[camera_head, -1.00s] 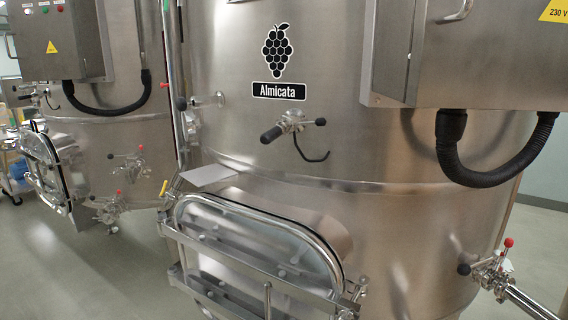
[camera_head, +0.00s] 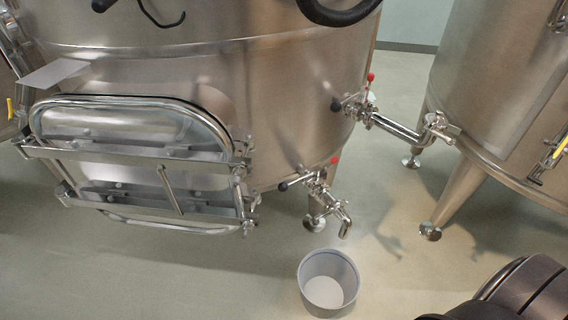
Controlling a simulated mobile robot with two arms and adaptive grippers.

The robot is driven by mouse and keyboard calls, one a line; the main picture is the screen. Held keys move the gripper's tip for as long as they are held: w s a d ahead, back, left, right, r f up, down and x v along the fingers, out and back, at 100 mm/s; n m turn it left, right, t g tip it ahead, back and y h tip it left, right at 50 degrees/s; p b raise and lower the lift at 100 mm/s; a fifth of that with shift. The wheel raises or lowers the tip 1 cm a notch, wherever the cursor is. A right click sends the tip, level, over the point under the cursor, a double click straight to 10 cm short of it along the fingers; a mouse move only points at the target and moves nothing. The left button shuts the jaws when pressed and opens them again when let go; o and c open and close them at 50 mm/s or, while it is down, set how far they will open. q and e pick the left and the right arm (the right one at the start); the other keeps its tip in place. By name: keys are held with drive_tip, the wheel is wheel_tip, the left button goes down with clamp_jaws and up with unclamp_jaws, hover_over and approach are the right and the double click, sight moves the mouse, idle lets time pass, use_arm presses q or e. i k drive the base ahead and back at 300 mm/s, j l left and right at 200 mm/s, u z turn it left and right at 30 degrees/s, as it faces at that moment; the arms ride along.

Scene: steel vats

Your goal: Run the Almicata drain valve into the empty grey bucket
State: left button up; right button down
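The grey bucket (camera_head: 328,280) stands on the floor near the bottom middle, and its inside looks empty. The drain valve (camera_head: 318,187) sits low on the steel vat (camera_head: 283,110), which carried the Almicata label in the earlier view. It has a red-tipped lever, a black knob and a bent spout (camera_head: 345,222). The spout points down above and slightly right of the bucket, apart from it. I cannot tell if the valve is open; no liquid shows. Neither of my grippers is in view.
A second valve (camera_head: 362,108) with a red-tipped lever joins a pipe (camera_head: 405,130) running to the neighbouring vat (camera_head: 500,95). A manhole hatch (camera_head: 130,145) with metal bars is on the left. Vat legs (camera_head: 455,195) stand at right. Floor (camera_head: 200,275) left of the bucket is clear.

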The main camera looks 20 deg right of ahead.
sight(283, 186)
drive_tip(key=k+z, duration=0.45)
drive_tip(key=z, duration=0.25)
drive_tip(key=k+l+z, duration=0.2)
drive_tip(key=z, duration=0.15)
